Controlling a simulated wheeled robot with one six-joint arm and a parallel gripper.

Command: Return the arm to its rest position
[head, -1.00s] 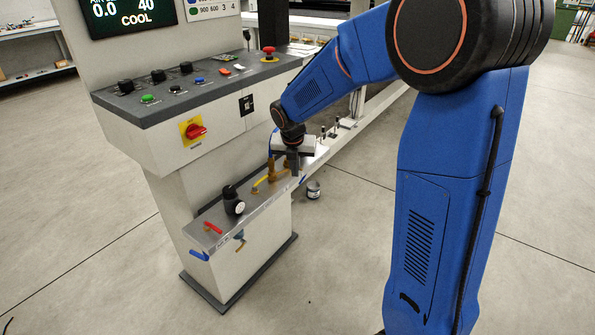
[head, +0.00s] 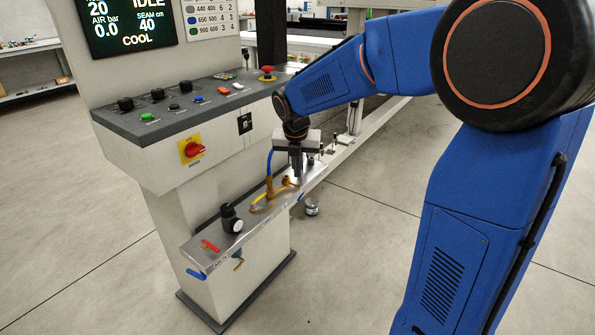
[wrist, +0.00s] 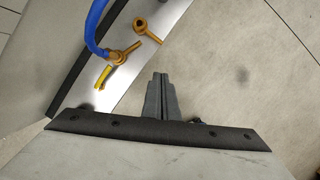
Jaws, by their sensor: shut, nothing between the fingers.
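My blue arm reaches in from the right in the head view. My gripper (head: 297,174) points down above the right part of the low metal shelf of the welder console. In the wrist view my gripper (wrist: 160,98) has its two grey fingers together with nothing between them. Brass fittings (wrist: 147,30) and a yellow-handled valve (wrist: 104,77) with a blue hose (wrist: 91,28) lie beside the fingers in that view. I cannot tell the exact height of the fingers above the shelf.
The console (head: 165,150) carries buttons, a red rotary switch (head: 193,149) and a red emergency stop (head: 267,73). A black regulator (head: 231,217) and red lever (head: 210,246) sit on the shelf (head: 262,224). A small can (head: 311,206) stands on the floor. Open floor lies in front.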

